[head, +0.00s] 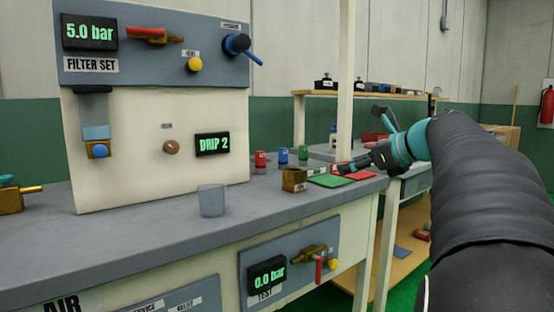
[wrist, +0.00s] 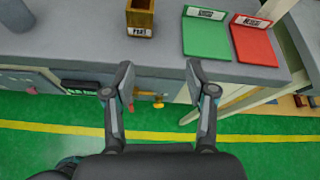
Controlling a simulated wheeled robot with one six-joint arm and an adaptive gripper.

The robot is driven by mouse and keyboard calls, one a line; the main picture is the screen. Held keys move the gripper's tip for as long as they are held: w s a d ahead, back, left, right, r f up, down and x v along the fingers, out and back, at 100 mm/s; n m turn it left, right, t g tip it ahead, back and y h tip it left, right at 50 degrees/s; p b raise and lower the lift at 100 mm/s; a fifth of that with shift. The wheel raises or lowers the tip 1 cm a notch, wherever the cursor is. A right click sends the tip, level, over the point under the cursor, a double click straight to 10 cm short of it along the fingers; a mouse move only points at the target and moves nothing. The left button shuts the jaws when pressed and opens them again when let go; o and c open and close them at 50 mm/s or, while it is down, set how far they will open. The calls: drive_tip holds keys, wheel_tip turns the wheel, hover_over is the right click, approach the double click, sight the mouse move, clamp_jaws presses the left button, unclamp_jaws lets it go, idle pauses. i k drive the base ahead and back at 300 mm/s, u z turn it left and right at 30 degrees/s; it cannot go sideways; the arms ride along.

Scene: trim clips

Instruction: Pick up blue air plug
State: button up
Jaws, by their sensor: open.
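A blue plug (head: 283,156) stands on the grey workbench (head: 130,232) in the head view, between a red plug (head: 260,159) and a green plug (head: 303,154). My gripper (head: 345,168) is out over the right end of the bench, to the right of the plugs and near the green and red mats. In the wrist view my gripper (wrist: 162,85) is open and empty, its two fingers apart in front of the bench's front edge. The blue plug is not in the wrist view.
A brown box (head: 294,180) stands by the green mat (head: 331,181) and red mat (wrist: 255,42). A clear cup (head: 211,201) is at the bench's front. The panel (head: 160,110) stands behind, and a white post (head: 343,80) rises behind the mats.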

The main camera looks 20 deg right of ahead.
sight(283, 162)
drive_tip(key=i, duration=0.9)
drive_tip(key=z, duration=0.05)
